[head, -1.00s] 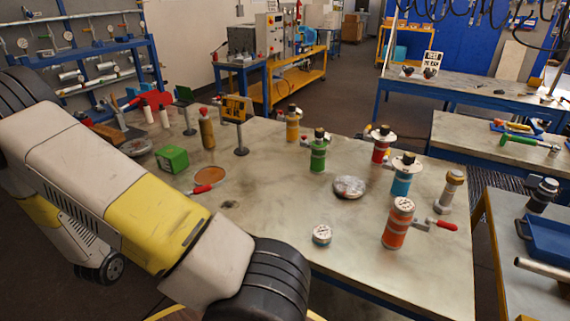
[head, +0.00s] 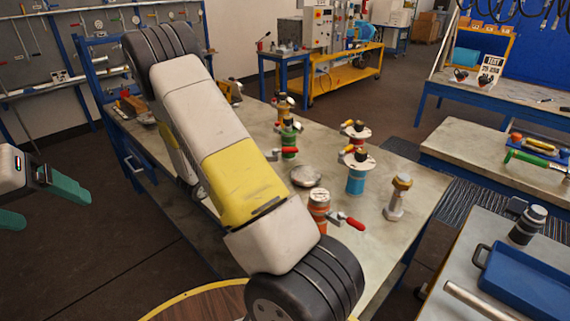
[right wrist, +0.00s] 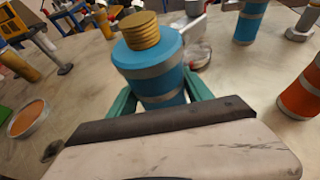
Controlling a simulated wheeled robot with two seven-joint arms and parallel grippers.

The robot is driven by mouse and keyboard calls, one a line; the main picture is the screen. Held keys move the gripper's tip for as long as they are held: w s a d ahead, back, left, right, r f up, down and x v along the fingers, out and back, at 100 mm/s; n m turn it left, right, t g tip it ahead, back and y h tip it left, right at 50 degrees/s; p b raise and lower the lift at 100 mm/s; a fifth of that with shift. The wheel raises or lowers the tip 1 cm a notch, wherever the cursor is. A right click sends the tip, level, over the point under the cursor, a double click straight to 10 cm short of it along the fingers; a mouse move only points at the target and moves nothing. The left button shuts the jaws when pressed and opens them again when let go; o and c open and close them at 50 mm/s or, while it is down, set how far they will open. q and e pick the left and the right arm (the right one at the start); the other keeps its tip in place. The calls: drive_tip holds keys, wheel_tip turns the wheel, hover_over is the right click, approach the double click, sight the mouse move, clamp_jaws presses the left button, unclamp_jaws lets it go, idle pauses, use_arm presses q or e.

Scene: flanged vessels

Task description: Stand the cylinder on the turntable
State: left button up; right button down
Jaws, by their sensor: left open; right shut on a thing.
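In the right wrist view a blue cylinder (right wrist: 152,72) with grey bands and a ribbed brass top stands between the teal fingers of my right gripper (right wrist: 155,100), which is shut on it. Whether its base touches anything is hidden. In the head view my right arm hides this gripper and cylinder. My left gripper (head: 38,203) is open and empty at the left edge, away from the table. A silver disc (head: 305,176) also lies on the table.
Flanged vessels stand close by: an orange one (head: 319,206) with a red-handled valve, a blue one (head: 356,182), and a green one (head: 289,138). A large bolt-like piece (head: 397,197) stands near the right edge. A blue tray (head: 525,280) is on the neighbouring bench.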

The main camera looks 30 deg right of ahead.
drive_tip(key=d+r, duration=0.1)
drive_tip(key=d, duration=0.5)
hover_over(303, 172)
drive_tip(key=a, duration=0.1)
drive_tip(key=shift+f+m+h, duration=0.3)
drive_tip(key=shift+f+m, duration=0.1)
drive_tip(key=shift+f, duration=0.15)
drive_tip(key=f, duration=0.3)
drive_tip(key=shift+d, duration=0.4)
drive_tip(key=shift+f, duration=0.3)
drive_tip(key=shift+f, duration=0.1)
drive_tip(key=shift+c, duration=2.2)
unclamp_jaws()
drive_tip(key=shift+g, duration=0.3)
